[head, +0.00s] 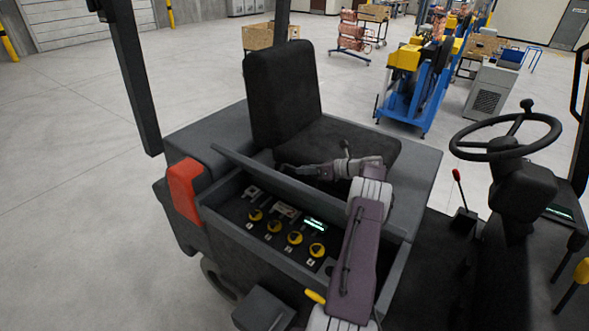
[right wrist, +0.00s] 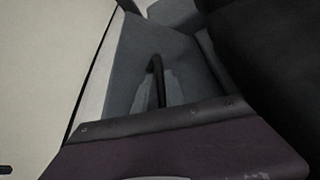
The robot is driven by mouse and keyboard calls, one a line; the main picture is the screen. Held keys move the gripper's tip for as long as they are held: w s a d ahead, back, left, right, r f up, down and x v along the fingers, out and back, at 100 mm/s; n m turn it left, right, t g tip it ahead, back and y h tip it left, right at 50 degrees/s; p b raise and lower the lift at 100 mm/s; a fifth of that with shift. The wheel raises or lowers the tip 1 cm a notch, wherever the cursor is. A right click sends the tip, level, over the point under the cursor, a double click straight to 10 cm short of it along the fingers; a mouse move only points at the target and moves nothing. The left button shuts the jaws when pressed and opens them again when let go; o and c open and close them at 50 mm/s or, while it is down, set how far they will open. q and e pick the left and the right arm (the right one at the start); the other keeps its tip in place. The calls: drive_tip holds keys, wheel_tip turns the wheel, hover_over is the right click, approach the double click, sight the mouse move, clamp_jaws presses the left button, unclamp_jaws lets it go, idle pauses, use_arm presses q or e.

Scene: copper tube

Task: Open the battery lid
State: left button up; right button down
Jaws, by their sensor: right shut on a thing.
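The battery lid (head: 245,162) is a long dark grey panel beside the seat of the vehicle. It is raised and seen nearly edge-on, with the compartment (head: 262,246) open in front of it. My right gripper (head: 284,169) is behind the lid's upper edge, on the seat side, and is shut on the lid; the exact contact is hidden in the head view. In the right wrist view a dark bar (right wrist: 157,82) stands against the grey surface, just past my purple wrist. My left gripper is not in view.
The compartment holds several yellow knobs (head: 295,238) and a small lit display (head: 315,224). The black seat (head: 283,95) stands behind the lid. A red part (head: 185,192) is at the left corner. The steering wheel (head: 505,137) and a red-tipped lever (head: 457,178) are at the right.

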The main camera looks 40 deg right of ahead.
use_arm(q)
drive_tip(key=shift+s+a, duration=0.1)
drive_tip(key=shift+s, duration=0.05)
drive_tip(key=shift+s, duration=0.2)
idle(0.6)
